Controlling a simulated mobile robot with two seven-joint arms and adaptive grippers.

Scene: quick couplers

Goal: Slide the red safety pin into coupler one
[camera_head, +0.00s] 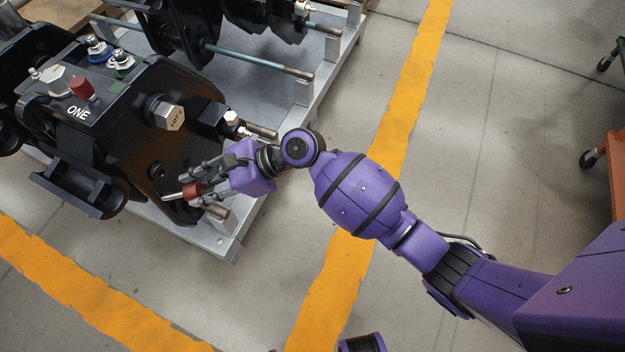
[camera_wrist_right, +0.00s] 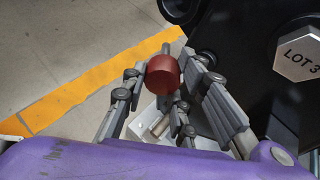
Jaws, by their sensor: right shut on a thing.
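Coupler one (camera_head: 130,130) is a large black block marked "ONE" at the left of the head view. My right gripper (camera_head: 195,191) is shut on the red safety pin (camera_head: 191,190), just in front of the coupler's near side. The pin's pale metal shaft (camera_head: 172,196) points left, toward the coupler. I cannot tell whether its tip touches the coupler or is in a hole. In the right wrist view the pin's round red head (camera_wrist_right: 163,76) shows between the fingers (camera_wrist_right: 160,95). My left gripper is not in view.
A second red knob (camera_head: 82,87) and hose fittings stand on the coupler's top. A hex plug (camera_head: 170,117) sticks out of its side. The coupler rests on a grey metal pallet (camera_head: 225,245). More black couplers lie behind.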

